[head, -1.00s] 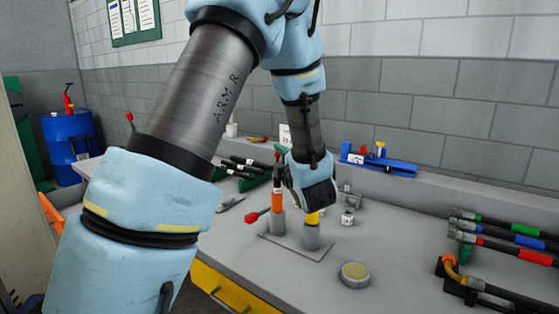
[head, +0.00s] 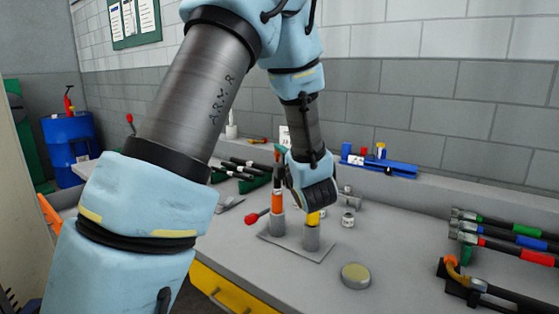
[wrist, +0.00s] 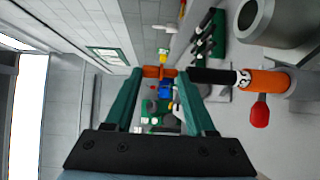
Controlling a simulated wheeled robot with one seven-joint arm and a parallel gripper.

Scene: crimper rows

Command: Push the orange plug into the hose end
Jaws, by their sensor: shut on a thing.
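The orange plug (wrist: 158,72) is between the tips of my gripper's green fingers (wrist: 160,78) in the wrist view; my gripper is shut on it. The black hose end (wrist: 212,76) lies in line with the plug, just right of it. A finger hides the join, so I cannot tell whether they touch. The hose has an orange band (wrist: 262,80) and sits in a grey holder. In the head view the orange-banded hose (head: 277,201) stands upright in its post, with a green fingertip (head: 278,150) above it. My wrist hides most of the gripper there.
A second post with a yellow-banded piece (head: 312,220) stands beside it on the same plate. A red-ended handle (head: 252,218) sticks out to the left. A blue rack (head: 385,165) is behind, several hoses (head: 500,235) lie right, and a round tin (head: 355,275) stands in front.

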